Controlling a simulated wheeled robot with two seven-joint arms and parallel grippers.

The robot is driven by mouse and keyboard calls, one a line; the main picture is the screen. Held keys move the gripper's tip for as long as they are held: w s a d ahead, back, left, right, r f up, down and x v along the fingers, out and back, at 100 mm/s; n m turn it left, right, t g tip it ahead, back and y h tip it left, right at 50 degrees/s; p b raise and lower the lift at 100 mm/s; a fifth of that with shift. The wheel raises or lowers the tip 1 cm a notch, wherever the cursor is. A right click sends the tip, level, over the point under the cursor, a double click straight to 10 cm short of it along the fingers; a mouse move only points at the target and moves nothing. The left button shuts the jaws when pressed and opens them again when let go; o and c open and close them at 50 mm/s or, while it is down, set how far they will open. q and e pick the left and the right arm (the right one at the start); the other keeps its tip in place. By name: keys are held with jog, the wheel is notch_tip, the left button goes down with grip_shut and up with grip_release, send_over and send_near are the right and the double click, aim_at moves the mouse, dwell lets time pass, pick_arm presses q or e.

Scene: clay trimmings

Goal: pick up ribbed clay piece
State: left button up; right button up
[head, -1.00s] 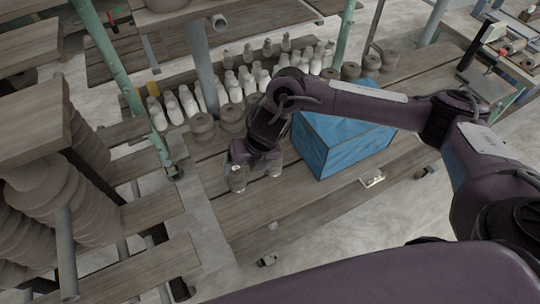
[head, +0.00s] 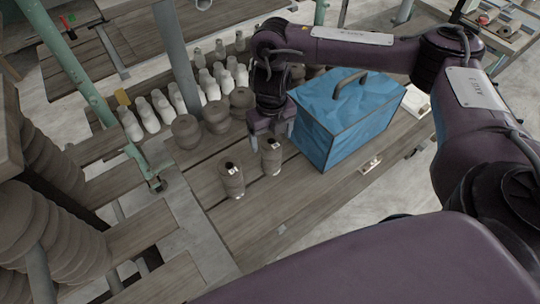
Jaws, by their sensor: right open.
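Two small ribbed clay pieces with dark openings and pale marks near their tops stand upright on the plank table in the head view. One ribbed clay piece (head: 232,181) is at the left, nearer the front edge. The other ribbed clay piece (head: 271,159) is to its right, just below my right gripper in the picture. My right gripper (head: 272,134) is open and points down with nothing held. Its fingers appear on either side above the right piece's top; I cannot tell the exact height gap. My left gripper is not in view.
A blue covered box (head: 345,125) with a handle stands close right of my right gripper. Wider clay pots (head: 187,132) and rows of white bottles (head: 160,102) stand behind. A small pale object (head: 371,164) lies at the front edge. Bare planks (head: 285,205) lie in front.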

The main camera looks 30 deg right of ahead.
notch_tip(320, 180, down, 2)
jog(key=shift+s+f, duration=0.1)
jog(key=shift+f, duration=0.3)
jog(key=f, duration=0.1)
jog(key=f+p, duration=0.1)
jog(key=f, duration=0.2)
jog(key=shift+w+d, duration=0.15)
jog(key=shift+w, duration=0.2)
jog(key=shift+f, duration=0.35)
jog(key=shift+c, duration=0.3)
jog(key=shift+w, duration=0.1)
jog(key=c, duration=1.4)
